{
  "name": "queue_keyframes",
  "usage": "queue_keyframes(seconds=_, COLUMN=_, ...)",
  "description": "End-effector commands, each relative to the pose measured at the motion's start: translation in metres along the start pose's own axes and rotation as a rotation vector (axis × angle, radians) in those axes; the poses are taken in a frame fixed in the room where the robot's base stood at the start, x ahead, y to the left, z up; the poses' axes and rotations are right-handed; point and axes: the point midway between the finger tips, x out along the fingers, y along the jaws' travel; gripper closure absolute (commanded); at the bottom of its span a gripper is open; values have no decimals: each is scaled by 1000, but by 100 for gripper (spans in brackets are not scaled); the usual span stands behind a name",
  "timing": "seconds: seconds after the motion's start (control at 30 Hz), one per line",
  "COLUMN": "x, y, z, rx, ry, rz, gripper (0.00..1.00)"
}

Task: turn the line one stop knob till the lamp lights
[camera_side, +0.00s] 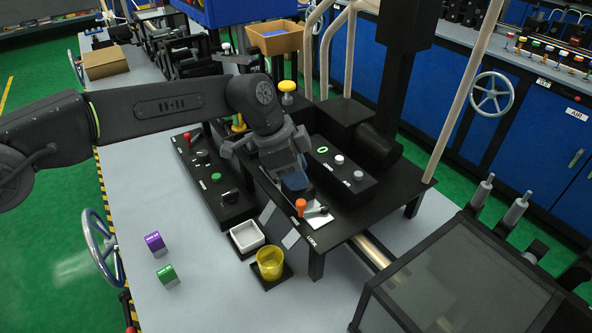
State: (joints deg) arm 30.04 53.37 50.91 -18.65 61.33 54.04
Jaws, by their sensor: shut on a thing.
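My gripper (293,182) is over the black raised stand, left of a black control box (343,168). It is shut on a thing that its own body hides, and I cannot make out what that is. A dark blue patch shows at its lower end. The box has a green ring (322,149) and two pale round knobs (338,160). I cannot tell which control is the line one stop knob, or whether the ring is a lit lamp. An orange-topped handle (300,204) stands just below the gripper.
A white tray (246,236) and yellow cup (270,263) are in front. Posts rise behind.

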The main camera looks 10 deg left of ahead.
Motion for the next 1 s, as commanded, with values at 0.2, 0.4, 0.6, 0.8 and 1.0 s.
queue_keyframes(seconds=0.2, x=1, y=-1, z=0, rx=160, ry=0, rz=67, gripper=90)
queue_keyframes(seconds=0.4, x=1, y=-1, z=0, rx=296, ry=1, rz=123, gripper=90)
queue_keyframes(seconds=0.6, x=1, y=-1, z=0, rx=397, ry=1, rz=165, gripper=90)
queue_keyframes(seconds=0.8, x=0, y=-1, z=0, rx=455, ry=0, rz=189, gripper=90)
queue_keyframes(seconds=1.0, x=0, y=-1, z=0, rx=472, ry=0, rz=197, gripper=90)
